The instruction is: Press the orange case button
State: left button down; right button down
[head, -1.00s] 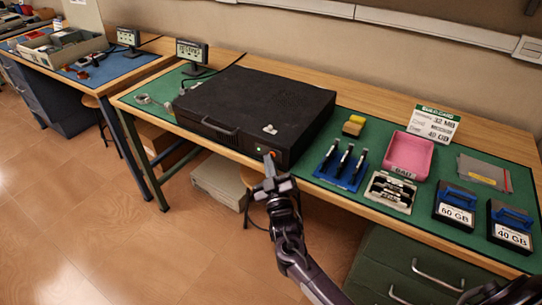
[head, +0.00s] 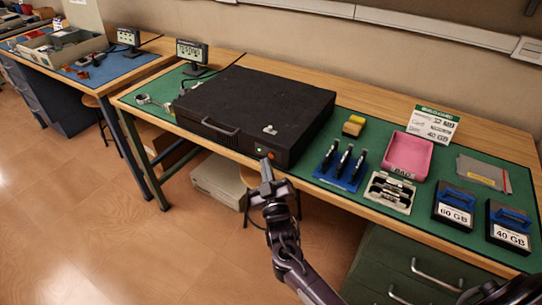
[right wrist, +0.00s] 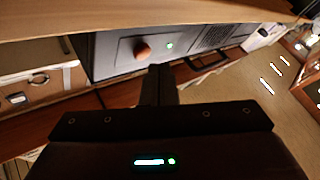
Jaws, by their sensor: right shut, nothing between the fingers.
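The black computer case (head: 255,105) lies flat on the green mat of the workbench. Its orange button (head: 271,155) is at the right end of the front face, beside a lit green light (head: 260,150). In the right wrist view the orange button (right wrist: 142,48) and green light (right wrist: 169,45) both show on the case front. My right gripper (head: 266,164) is shut and empty, in front of and slightly below the button, with a small gap apparent. Its closed fingers (right wrist: 162,82) point toward the case in the wrist view.
A small display (head: 192,51) stands behind the case. To its right are a yellow sponge-like block (head: 353,125), a blue tool holder (head: 343,168), a pink tray (head: 407,155), a sign (head: 433,124) and labelled drives (head: 454,207). Green drawers (head: 420,270) stand below.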

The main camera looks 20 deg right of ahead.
jog(key=s+a, duration=0.1)
jog(key=a, duration=0.1)
jog(key=s+a+p, duration=0.1)
jog(key=s+a, duration=0.1)
dwell(0.3)
dwell(0.5)
jog(key=s+f+g+y, duration=0.1)
jog(key=s+f+g, duration=0.25)
jog(key=f, duration=0.65)
jog(key=s+d+f+g+y+p, duration=0.1)
jog(key=s+f+g, duration=0.3)
jog(key=f, duration=0.6)
jog(key=s+f+g+y, duration=0.15)
jog(key=s+f, duration=0.35)
jog(key=f, duration=0.5)
jog(key=s+d+f+g, duration=0.2)
jog(key=s+f, duration=0.4)
jog(key=s, duration=0.5)
jog(key=s+d+f+m+g, duration=0.1)
jog(key=s+f+g, duration=0.4)
jog(key=s, duration=0.7)
jog(key=s+d+f+g, duration=0.2)
jog(key=s+f+g, duration=0.2)
jog(key=s+f, duration=0.4)
jog(key=s, duration=0.4)
jog(key=shift+s+d+p, duration=0.25)
jog(key=shift+d+p, duration=0.1)
jog(key=shift+w, duration=0.1)
